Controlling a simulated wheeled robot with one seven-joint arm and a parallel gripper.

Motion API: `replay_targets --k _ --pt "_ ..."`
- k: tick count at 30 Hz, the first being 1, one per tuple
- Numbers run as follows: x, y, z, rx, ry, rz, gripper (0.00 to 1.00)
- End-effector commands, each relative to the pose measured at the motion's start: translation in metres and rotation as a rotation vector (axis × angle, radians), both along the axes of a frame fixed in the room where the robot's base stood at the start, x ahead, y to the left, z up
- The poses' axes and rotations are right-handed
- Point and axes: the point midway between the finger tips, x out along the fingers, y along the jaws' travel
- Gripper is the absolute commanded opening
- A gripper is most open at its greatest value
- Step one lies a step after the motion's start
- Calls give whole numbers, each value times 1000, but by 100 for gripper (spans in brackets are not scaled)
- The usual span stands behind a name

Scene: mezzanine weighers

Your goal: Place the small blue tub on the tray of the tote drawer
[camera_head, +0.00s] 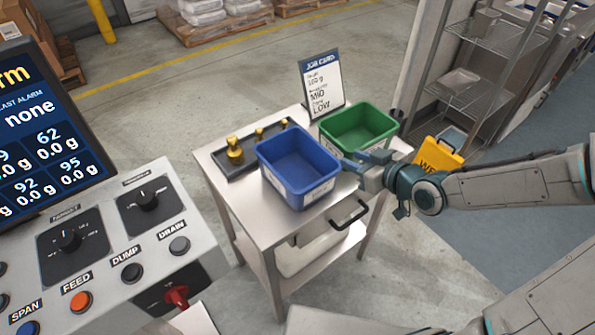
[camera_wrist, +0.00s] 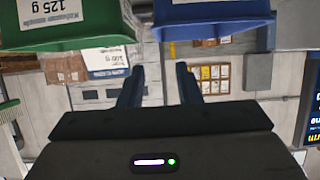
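The small blue tub (camera_head: 297,190) stands upright on the steel cart top (camera_head: 222,158). It looks empty and has a white label on its front. My gripper (camera_head: 368,160) is at the tub's right side, close to its rim; I cannot tell whether they touch. In the wrist view, the blue tub (camera_wrist: 210,28) is at the top, and my gripper (camera_wrist: 158,88) has its two fingers apart with nothing between them. The tote drawer with a black handle (camera_head: 349,214) is under the cart top and looks closed; its tray is hidden.
A green tub (camera_head: 357,125) stands just behind the blue one, also in the wrist view (camera_wrist: 62,22). Brass weights (camera_head: 234,150) sit in a dark holder to the left. A job card (camera_head: 322,83) stands behind. A control panel (camera_head: 110,245) fills the left foreground.

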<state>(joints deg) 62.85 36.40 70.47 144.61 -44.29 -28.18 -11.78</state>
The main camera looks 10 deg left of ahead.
Motion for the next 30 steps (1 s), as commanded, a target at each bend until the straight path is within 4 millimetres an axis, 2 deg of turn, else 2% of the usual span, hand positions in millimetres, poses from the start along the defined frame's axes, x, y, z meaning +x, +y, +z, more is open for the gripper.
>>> replay_targets --k 21,30 --pt "46 55 -28 10 -7 4 31" --pt "54 64 -34 10 -6 2 31"
